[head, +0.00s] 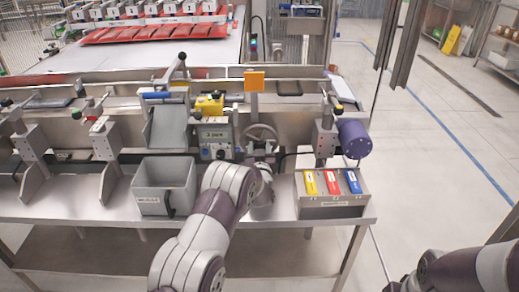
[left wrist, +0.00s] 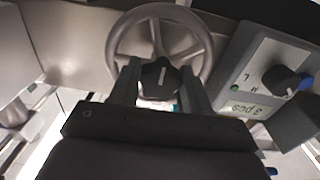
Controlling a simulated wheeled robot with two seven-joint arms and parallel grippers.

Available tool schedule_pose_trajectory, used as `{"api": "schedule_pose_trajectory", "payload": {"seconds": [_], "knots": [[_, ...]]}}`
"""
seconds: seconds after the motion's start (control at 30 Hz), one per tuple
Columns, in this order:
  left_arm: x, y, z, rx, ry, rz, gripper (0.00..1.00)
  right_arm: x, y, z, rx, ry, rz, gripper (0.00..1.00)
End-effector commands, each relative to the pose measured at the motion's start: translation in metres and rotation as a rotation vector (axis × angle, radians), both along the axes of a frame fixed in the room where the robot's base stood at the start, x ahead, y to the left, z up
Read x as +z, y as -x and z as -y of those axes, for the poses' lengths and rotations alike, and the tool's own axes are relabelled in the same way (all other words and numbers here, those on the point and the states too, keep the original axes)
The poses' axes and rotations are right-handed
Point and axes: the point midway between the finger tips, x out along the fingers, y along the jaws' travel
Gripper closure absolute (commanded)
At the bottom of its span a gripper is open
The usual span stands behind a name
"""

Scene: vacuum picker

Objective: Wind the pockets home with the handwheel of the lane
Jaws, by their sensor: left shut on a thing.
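The grey spoked handwheel (head: 262,126) is on the front of the lane, right of the control box. In the left wrist view the handwheel (left wrist: 160,11) fills the top middle, its rim and spokes clear. My left gripper (head: 262,163) is at the lower side of the wheel. In the left wrist view my left gripper (left wrist: 160,88) has its fingers on both sides of a dark knob (left wrist: 158,76) with a white mark, in front of the wheel's lower part, and is shut on it. My right arm shows at the bottom right; its gripper is out of view.
The control box (head: 214,138) with a display and selector knob (left wrist: 288,82) is close beside the wheel. A grey bin (head: 150,190) stands left of my left arm. A box with yellow, red and blue tags (head: 332,205) and a purple cylinder (head: 354,139) are on the right.

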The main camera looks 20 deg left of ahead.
Motion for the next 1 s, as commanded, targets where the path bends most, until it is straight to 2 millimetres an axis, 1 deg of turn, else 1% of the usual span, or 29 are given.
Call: {"api": "schedule_pose_trajectory", "payload": {"seconds": [0.17,0.37,1.0], "knots": [[-0.003,0.0,0.0,0.0,0.057,0.018,0.84,-0.009,0.0,0.0,0.0,0.0,0.0,1.0],[-0.005,0.0,0.0,0.001,0.196,0.057,0.84,-0.026,0.0,0.0,0.0,0.0,0.0,1.0],[-0.006,0.0,0.001,-0.001,0.778,0.225,0.84,-0.093,0.0,0.0,0.0,0.0,0.0,1.0]]}}
